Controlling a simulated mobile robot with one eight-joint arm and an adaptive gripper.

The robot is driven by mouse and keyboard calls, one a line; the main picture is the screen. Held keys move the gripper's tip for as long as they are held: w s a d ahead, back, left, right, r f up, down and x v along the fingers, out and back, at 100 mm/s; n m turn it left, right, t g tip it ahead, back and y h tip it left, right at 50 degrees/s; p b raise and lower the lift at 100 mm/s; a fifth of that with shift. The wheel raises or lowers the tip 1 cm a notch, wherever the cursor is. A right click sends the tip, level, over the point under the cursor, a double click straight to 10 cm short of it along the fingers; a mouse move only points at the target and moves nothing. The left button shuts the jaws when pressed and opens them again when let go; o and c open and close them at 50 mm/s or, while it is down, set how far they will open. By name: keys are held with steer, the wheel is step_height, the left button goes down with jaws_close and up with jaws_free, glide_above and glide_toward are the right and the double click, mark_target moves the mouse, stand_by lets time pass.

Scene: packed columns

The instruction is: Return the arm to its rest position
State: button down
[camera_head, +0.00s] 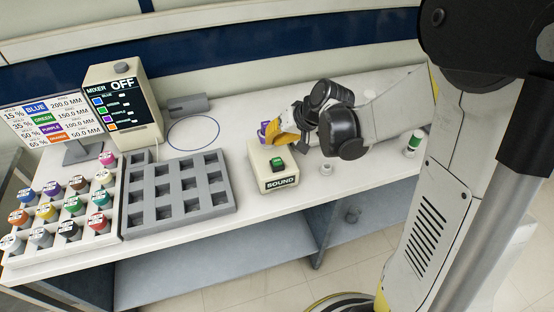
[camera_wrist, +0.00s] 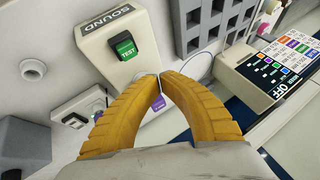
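My gripper (camera_head: 276,136) is above the back of the beige SOUND box (camera_head: 274,170), which has a green button on top. A small purple-labelled item (camera_wrist: 158,103) shows through the gap between the fingers, and purple (camera_head: 264,129) also shows beside the gripper in the head view. My arm reaches in over the table from the right.
A grey slotted rack (camera_head: 228,204) stands left of the SOUND box. A tray of several coloured-cap jars (camera_head: 74,208), the mixer reading OFF (camera_head: 123,100) and a percentage display (camera_head: 44,121) are farther left. A green-and-white vial (camera_head: 414,140) stands at right.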

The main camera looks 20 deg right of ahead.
stand_by(0.3)
steer(key=s+n+t+h+b, duration=0.1)
steer(key=s+h+b, duration=0.3)
steer(key=s+b, duration=0.6)
steer(key=s+d, duration=0.1)
steer(key=s, duration=0.9)
steer(key=shift+s+n, duration=0.3)
steer(key=shift+s, duration=0.05)
